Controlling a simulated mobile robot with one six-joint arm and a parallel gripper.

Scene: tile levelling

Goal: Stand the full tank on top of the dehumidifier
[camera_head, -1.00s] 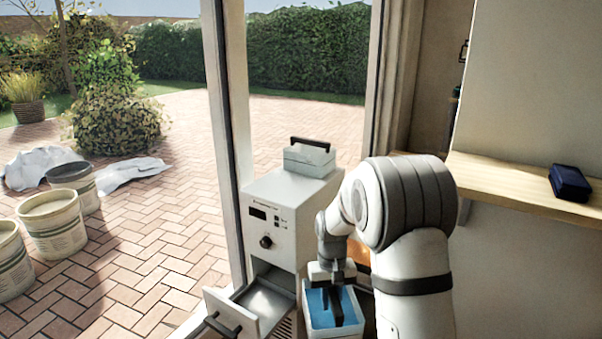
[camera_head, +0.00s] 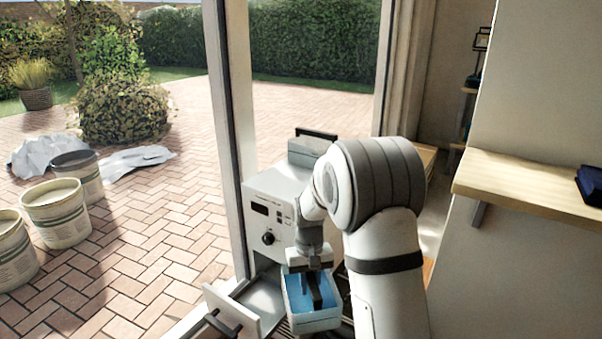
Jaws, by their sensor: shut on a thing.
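The white dehumidifier (camera_head: 263,188) stands by the door frame, with a display, buttons and a dark knob on its front. Its lower drawer (camera_head: 240,311) is pulled out. My gripper (camera_head: 315,288) points down and is shut on the dark handle of a white tank (camera_head: 313,323) filled with blue water. This full tank is at the right front of the dehumidifier, below its top, and looks upright. Whether its underside touches anything cannot be seen.
A wooden shelf (camera_head: 520,188) with a dark blue box (camera_head: 590,185) is on the wall at right. Several buckets (camera_head: 56,212) and crumpled white sheeting (camera_head: 45,157) lie outside on the brick paving. The door frame (camera_head: 228,140) stands close left of the dehumidifier.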

